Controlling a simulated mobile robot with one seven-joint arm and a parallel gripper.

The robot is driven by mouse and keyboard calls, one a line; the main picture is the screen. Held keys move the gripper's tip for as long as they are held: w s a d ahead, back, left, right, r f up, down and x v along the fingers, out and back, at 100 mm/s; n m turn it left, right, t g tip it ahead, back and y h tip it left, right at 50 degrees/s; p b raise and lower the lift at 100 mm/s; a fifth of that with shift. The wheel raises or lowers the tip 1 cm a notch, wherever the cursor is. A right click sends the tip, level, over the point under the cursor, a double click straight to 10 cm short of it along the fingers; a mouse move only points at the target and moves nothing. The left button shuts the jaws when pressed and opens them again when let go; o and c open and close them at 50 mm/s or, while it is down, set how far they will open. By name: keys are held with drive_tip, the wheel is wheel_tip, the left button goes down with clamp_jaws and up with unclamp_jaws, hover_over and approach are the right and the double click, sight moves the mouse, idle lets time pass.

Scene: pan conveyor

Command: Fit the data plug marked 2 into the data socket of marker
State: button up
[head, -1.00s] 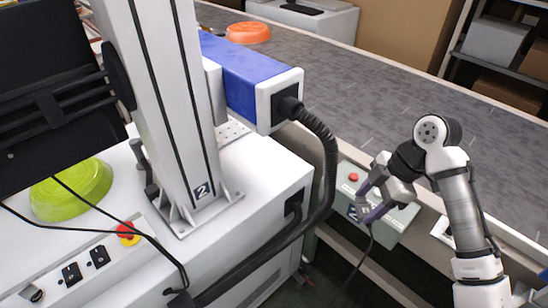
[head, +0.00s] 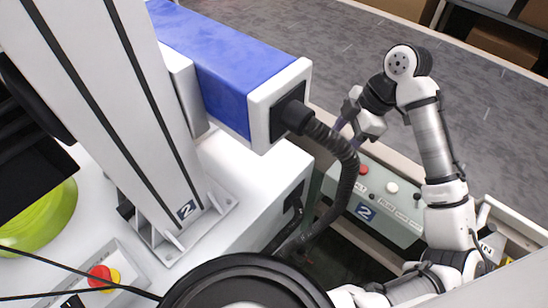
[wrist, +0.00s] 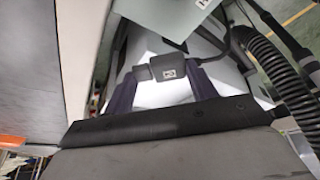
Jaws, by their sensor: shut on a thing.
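My gripper (head: 347,133) is shut on a small dark plug (wrist: 168,68) with a white label, seen between its purple fingers in the wrist view. The label's mark looks like a 2 turned on its side. A thin black cable runs from the plug to the right. In the head view the plug is hidden behind the thick black hose and fingers. The marker's blue and white head (head: 240,70) is left of my gripper, on a white column (head: 115,90) with a "2" label. I cannot make out a data socket in either view.
The corrugated hose (head: 345,175) hangs from the marker head, close to my gripper. A grey-green control box (head: 385,205) with buttons and a "2" label is below. The grey conveyor (head: 370,50) lies behind. The white cabinet (head: 255,180) stands below the marker.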

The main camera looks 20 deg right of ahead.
hover_over(270, 169)
drive_tip(key=d, duration=0.1)
drive_tip(key=shift+s+d+f+b, duration=0.1)
drive_tip(key=shift+d+f+b, duration=0.1)
drive_tip(key=shift+f+b, duration=0.4)
drive_tip(key=shift+d+f+b, duration=0.1)
drive_tip(key=shift+f+b, duration=1.85)
drive_tip(key=shift+f, duration=0.95)
drive_tip(key=shift+f, duration=0.15)
drive_tip(key=o, duration=1)
drive_tip(key=p+v, duration=0.8)
drive_tip(key=v, duration=0.4)
drive_tip(key=shift+p, duration=0.35)
